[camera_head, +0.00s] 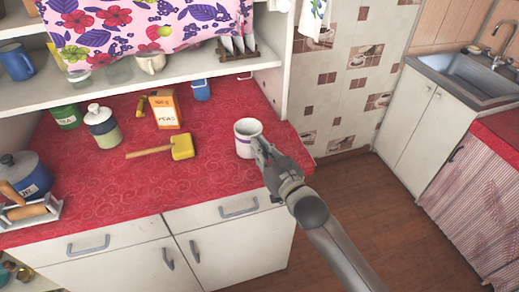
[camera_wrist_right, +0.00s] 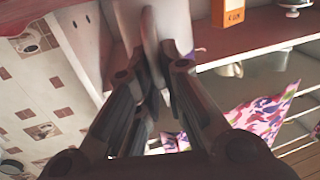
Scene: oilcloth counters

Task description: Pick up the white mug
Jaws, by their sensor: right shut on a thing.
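The white mug (camera_head: 244,140) is upright over the right part of the red counter, near its right edge. It may be resting on the counter or just above it; I cannot tell. My right gripper (camera_head: 262,150) reaches in from the lower right and is shut on the mug's near right side. The fingers hide part of the mug. My left gripper is not in view.
The red counter (camera_head: 95,190) holds a yellow-headed mallet (camera_head: 182,147), an orange box (camera_head: 166,109), a lidded jar (camera_head: 102,126) and a blue pot (camera_head: 28,175). A white shelf (camera_head: 120,88) with cups hangs above. The counter is clear between mallet and mug.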

